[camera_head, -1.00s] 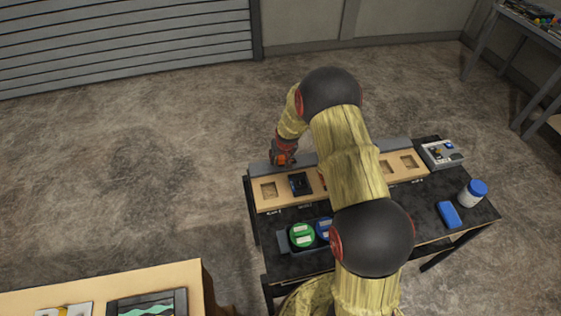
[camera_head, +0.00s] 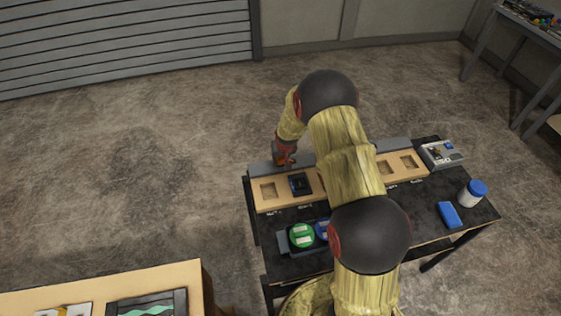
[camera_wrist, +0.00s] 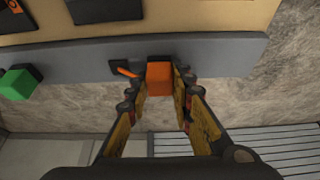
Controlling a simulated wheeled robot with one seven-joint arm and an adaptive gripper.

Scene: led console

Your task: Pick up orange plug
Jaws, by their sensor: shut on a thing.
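In the wrist view the orange plug (camera_wrist: 159,78) sits between my gripper's (camera_wrist: 160,92) two fingers, at the edge of a grey strip (camera_wrist: 205,52). The fingers are closed against its sides. A small orange strip beside it lies over the grey strip. In the head view my gripper (camera_head: 284,160) is at the back edge of the table, near the left end of the wooden panel; the plug cannot be told apart from the gripper there.
A green block (camera_wrist: 17,83) is on the grey strip at left. The table holds a wooden panel (camera_head: 272,204) with square recesses, a green round piece (camera_head: 301,235), a blue box (camera_head: 449,214), a blue-lidded jar (camera_head: 472,194) and a grey device (camera_head: 440,154). My arm hides the table's middle.

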